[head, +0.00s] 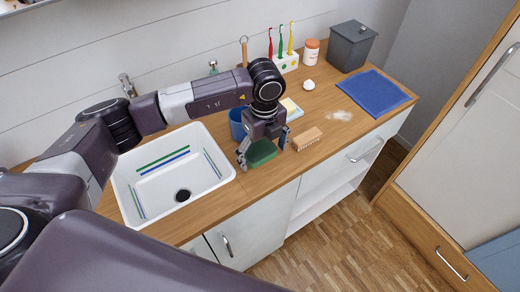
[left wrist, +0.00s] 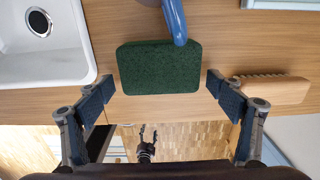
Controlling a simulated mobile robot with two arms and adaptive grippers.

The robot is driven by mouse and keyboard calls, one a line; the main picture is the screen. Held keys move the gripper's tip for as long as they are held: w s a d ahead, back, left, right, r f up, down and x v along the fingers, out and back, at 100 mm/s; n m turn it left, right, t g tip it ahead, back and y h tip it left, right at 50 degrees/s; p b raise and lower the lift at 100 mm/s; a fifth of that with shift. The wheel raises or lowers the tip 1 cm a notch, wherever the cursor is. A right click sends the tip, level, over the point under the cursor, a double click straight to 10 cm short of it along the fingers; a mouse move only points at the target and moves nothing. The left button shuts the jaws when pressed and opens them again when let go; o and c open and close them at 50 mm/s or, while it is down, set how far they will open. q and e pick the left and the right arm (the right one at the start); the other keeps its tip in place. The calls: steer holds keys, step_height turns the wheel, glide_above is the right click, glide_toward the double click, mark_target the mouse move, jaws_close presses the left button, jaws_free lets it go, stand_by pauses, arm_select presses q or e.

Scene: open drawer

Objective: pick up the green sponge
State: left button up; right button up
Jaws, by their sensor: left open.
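The green sponge (head: 262,153) lies on the wooden counter just right of the sink. It shows whole in the left wrist view (left wrist: 158,68), except where a blue handle (left wrist: 175,18) covers part of its far edge. My left gripper (head: 263,150) is open above the sponge, pointing down. In the left wrist view its two fingers (left wrist: 160,92) stand either side of the sponge's near edge, with a gap on each side. A small dark gripper, seemingly my right one (left wrist: 147,147), shows low over the floor; its jaws are too small to judge.
The white sink (head: 128,200) is left of the sponge. A blue cup (head: 236,125) stands close behind it, and a wooden brush (head: 307,139) lies to its right. A blue cloth (head: 375,92) and a grey canister (head: 350,47) are farther right. The counter's front edge is close.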

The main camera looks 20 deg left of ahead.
mark_target(264, 153)
arm_select(q)
steer(key=c, duration=0.8)
steer(key=shift+c, duration=0.2)
steer(key=shift+c, duration=0.2)
steer(key=shift+r, duration=0.1)
step_height(264, 153, up, 20)
steer(key=b, duration=0.3)
